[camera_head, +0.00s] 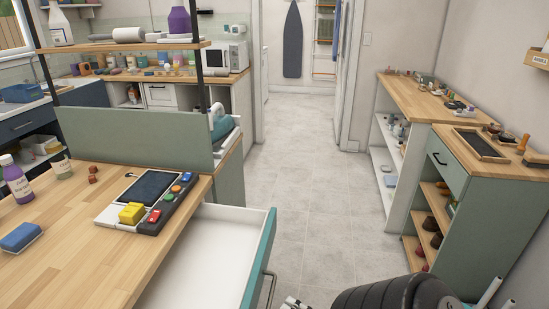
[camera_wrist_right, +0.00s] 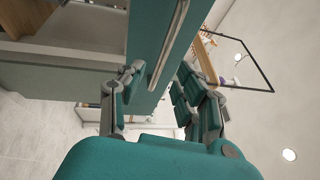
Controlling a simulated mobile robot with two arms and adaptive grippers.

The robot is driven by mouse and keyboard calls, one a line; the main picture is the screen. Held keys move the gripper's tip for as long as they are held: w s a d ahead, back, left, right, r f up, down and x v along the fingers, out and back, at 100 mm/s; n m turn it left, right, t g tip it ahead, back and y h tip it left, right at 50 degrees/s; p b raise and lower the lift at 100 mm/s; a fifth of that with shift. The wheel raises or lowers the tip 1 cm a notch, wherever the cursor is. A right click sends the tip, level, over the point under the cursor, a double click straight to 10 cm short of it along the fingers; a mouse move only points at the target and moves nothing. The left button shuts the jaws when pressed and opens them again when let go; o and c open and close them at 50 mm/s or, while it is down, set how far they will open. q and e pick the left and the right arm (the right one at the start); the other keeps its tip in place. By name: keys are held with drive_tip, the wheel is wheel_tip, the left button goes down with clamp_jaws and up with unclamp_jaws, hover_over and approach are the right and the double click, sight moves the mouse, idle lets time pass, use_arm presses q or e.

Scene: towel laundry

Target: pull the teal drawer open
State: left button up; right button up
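The teal drawer (camera_head: 259,262) stands pulled out of the wooden-topped counter, its white interior empty where visible. Its grey bar handle (camera_head: 269,289) is on the front face. In the right wrist view the teal front and the handle (camera_wrist_right: 168,45) show close up. My right gripper (camera_wrist_right: 160,80) is open, its two fingers apart on either side of the handle's lower end. I cannot tell whether a finger touches the handle. In the head view my dark right arm is at the bottom edge. My left gripper is not in view.
The countertop (camera_head: 90,250) holds a control panel (camera_head: 150,200) with coloured blocks, a blue sponge (camera_head: 20,237) and a purple bottle (camera_head: 16,180). Clear grey floor (camera_head: 310,190) lies between it and the shelf unit (camera_head: 495,200) on the right.

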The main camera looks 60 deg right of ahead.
drive_tip(key=s, duration=0.3)
drive_tip(key=s+f, duration=0.1)
drive_tip(key=s, duration=0.1)
drive_tip(key=shift+s, duration=0.35)
drive_tip(key=s+a+f+n+g, duration=0.1)
drive_tip(key=a+f+n+g, duration=0.15)
drive_tip(key=f, duration=0.55)
drive_tip(key=a+f+n+g, duration=0.1)
drive_tip(key=f+n+g, duration=0.2)
drive_tip(key=f, duration=0.6)
drive_tip(key=s+a+f+n+g, duration=0.1)
drive_tip(key=a+f+n+g, duration=0.15)
drive_tip(key=f, duration=0.55)
drive_tip(key=s+a+f+n+g, duration=0.5)
drive_tip(key=f+n, duration=0.1)
drive_tip(key=f, duration=0.2)
drive_tip(key=s+a+f+n+g, duration=0.5)
drive_tip(key=a+f+n+g, duration=0.1)
drive_tip(key=f+n, duration=0.1)
drive_tip(key=shift+s+a+f+n, duration=0.2)
drive_tip(key=shift+s+f+n, duration=0.1)
drive_tip(key=shift+f, duration=0.4)
